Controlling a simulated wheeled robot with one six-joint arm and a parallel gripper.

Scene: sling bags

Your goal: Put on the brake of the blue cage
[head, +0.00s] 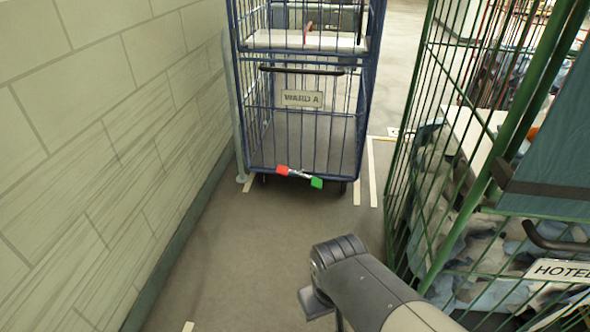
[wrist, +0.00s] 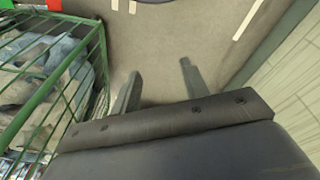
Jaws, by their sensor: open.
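The blue cage (head: 306,125) stands ahead by the left wall, with a plate reading WARD A (head: 302,98). Low on its front is a brake bar (head: 299,175) with a red left end and a green right end. It tilts, red end higher, green end lower. My gripper (wrist: 160,78) is open and empty in the wrist view, with bare floor beyond its fingers. In the head view my arm is at the bottom centre, well short of the blue cage and apart from it. Its fingers are not clear there.
A green cage (head: 432,215) full of bags stands close on the right; it is at the left in the wrist view (wrist: 98,72). A block wall (head: 110,130) runs along the left. Floor (head: 235,255) between is clear. Red and green parts (wrist: 53,4) show at the wrist view's top left.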

